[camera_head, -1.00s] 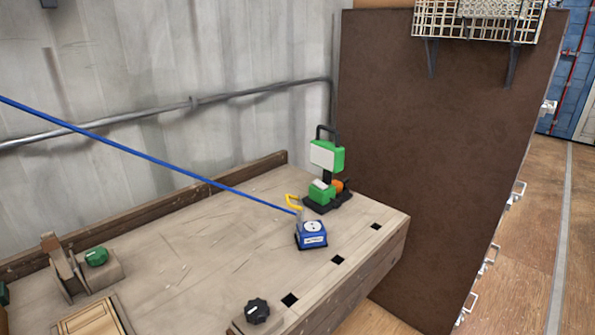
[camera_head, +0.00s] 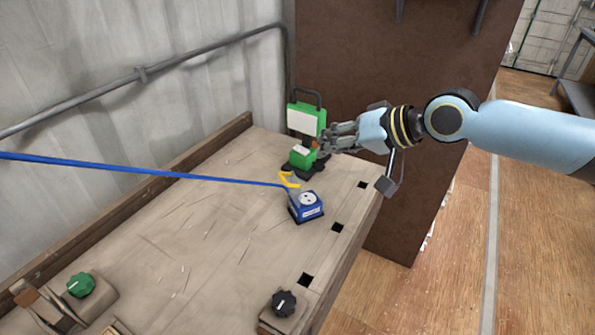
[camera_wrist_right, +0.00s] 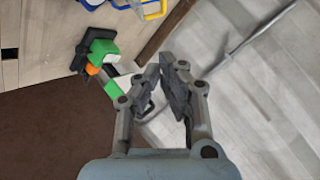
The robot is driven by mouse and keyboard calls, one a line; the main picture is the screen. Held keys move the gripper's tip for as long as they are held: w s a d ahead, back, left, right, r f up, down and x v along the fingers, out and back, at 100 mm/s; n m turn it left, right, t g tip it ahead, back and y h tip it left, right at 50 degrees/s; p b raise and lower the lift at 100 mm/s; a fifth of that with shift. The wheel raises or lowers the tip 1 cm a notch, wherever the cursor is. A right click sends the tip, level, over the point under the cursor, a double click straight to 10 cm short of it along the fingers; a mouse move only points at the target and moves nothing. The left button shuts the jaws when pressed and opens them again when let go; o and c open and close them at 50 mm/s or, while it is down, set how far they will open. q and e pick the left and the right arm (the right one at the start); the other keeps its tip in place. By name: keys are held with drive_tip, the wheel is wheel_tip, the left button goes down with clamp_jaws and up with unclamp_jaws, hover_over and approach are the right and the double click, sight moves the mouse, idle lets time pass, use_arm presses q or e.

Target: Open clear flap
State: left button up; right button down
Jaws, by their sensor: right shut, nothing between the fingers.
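I cannot make out a clear flap for sure. A green-and-white device (camera_head: 304,118) with a dark handle and base stands at the back right of the bench. It also shows in the right wrist view (camera_wrist_right: 103,52), with an orange part beside it. My right gripper (camera_head: 328,138) is shut and empty, right beside this device in the head view; contact cannot be told. A blue box (camera_head: 306,207) with a round white face sits nearer on the bench. My left gripper is out of view.
A yellow hook (camera_head: 288,180) and a taut blue line (camera_head: 150,168) meet at the blue box. A black knob (camera_head: 284,303) and a green knob (camera_head: 81,285) stand nearer on the wooden bench (camera_head: 200,240). A brown cabinet (camera_head: 350,60) stands behind.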

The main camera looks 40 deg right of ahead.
hover_over(297, 179)
drive_tip(key=d, duration=0.2)
wheel_tip(297, 179, down, 3)
drive_tip(key=shift+a+f, duration=0.45)
drive_tip(key=shift+f, duration=0.15)
drive_tip(key=shift+a+f, duration=0.4)
drive_tip(key=shift+f, duration=0.2)
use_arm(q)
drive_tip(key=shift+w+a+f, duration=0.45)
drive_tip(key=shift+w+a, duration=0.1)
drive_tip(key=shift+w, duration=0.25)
use_arm(e)
drive_tip(key=shift+a+f, duration=0.15)
drive_tip(key=shift+f, duration=0.1)
drive_tip(key=shift+w, duration=0.1)
